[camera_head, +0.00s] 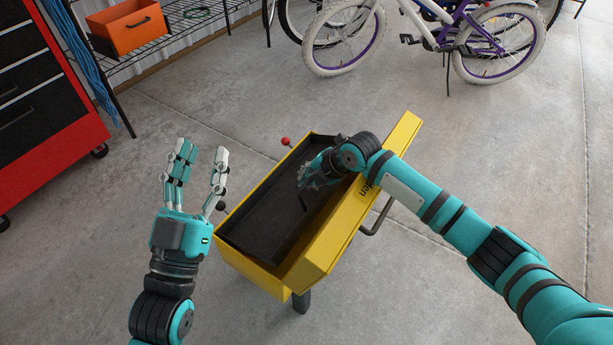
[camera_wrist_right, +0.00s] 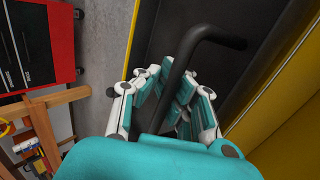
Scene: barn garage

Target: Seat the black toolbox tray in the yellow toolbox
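The yellow toolbox (camera_head: 318,262) is open in the middle of the head view. The long black toolbox tray (camera_head: 262,212) lies within its opening, with a gap along the right side; I cannot tell whether it rests on the bottom. My right gripper (camera_head: 312,178) is over the tray, its fingers curled around the tray's black bar handle. In the right wrist view the fingers (camera_wrist_right: 172,98) close around the handle (camera_wrist_right: 190,58), and the tray floor (camera_wrist_right: 190,20) shows behind. My left gripper (camera_head: 203,152) is open and empty, left of the toolbox.
A red tool cabinet (camera_head: 78,125) stands at the left, beside a wire shelf with an orange box (camera_head: 128,27). Bicycles (camera_head: 490,45) stand at the back. A red knob (camera_head: 285,141) sticks out near the toolbox's far left side.

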